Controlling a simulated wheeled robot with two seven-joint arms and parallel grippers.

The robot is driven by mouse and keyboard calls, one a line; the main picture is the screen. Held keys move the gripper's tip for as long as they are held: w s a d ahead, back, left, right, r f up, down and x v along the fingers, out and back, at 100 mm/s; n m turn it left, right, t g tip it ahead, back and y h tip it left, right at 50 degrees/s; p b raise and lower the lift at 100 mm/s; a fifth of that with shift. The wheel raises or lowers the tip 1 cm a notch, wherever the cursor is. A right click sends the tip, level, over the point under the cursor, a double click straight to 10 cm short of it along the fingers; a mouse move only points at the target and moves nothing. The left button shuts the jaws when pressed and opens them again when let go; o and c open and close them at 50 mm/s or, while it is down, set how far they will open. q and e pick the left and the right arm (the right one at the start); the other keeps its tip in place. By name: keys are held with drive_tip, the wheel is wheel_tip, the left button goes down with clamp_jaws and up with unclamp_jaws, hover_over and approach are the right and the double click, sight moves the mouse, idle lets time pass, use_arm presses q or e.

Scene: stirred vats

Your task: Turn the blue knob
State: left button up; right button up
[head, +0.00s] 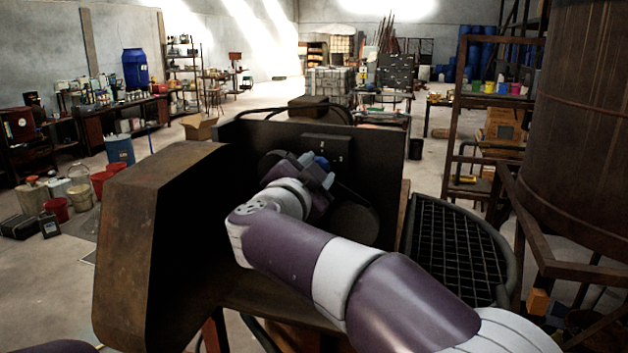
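The blue knob (322,162) shows as a small blue patch on the dark panel of the machine (375,150). My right arm reaches in from the lower right, and its gripper (318,171) is at the knob. The two grey fingertips are apart, with the blue showing between and just beyond them. The fingers hide part of the knob, and I cannot tell whether they touch it. My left gripper is not in view.
A rusty metal housing (150,240) stands left of the gripper. A dark box (327,147) sits on the panel just above the knob. A round black grate (455,250) and a large rusty vat (585,130) are to the right.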

drive_tip(key=shift+m+b, duration=0.85)
drive_tip(key=shift+m, duration=1.05)
drive_tip(key=o, duration=1.1)
drive_tip(key=b+v, duration=0.5)
drive_tip(key=v, duration=0.7)
drive_tip(key=shift+a, duration=0.1)
